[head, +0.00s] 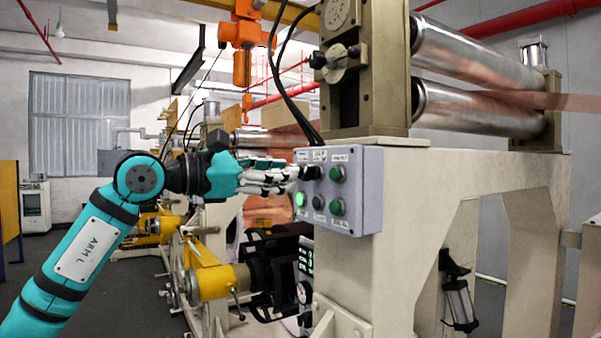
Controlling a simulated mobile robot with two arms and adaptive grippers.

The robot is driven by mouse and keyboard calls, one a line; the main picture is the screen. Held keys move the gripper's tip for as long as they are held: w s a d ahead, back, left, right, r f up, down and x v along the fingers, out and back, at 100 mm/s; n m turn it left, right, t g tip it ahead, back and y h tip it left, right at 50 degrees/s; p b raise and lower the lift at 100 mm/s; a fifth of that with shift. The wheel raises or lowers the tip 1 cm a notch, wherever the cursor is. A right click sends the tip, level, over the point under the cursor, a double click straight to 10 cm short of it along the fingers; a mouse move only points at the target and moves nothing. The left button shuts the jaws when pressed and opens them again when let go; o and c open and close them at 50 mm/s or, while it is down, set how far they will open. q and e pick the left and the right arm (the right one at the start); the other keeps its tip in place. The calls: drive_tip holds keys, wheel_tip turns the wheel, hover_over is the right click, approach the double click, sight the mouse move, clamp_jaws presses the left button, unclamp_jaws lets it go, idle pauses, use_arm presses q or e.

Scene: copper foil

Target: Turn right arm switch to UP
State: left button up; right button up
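A grey control box (359,195) is fixed to the side of the beige machine frame, with two rows of round controls under small labels. The top row has dark knobs (315,172) and a green button (337,174). The bottom row has a lit green light (300,199), a dark knob (318,202) and a green button (337,207). My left gripper (289,178) reaches in from the left with its fingertips at the top-left control, partly hiding it. I cannot tell whether they touch it or how far apart they are. The label text is too small to read. My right gripper is not in view.
Metal rollers (475,85) with a copper foil strip (565,102) stand above the beige frame (430,180). Black cables hang down to the box top. Yellow machinery (212,282) and a dark clamp-like assembly lie below my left gripper. Grey floor shows at lower left.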

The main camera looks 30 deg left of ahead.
use_arm(q)
drive_tip(key=v, duration=0.6)
idle(0.5)
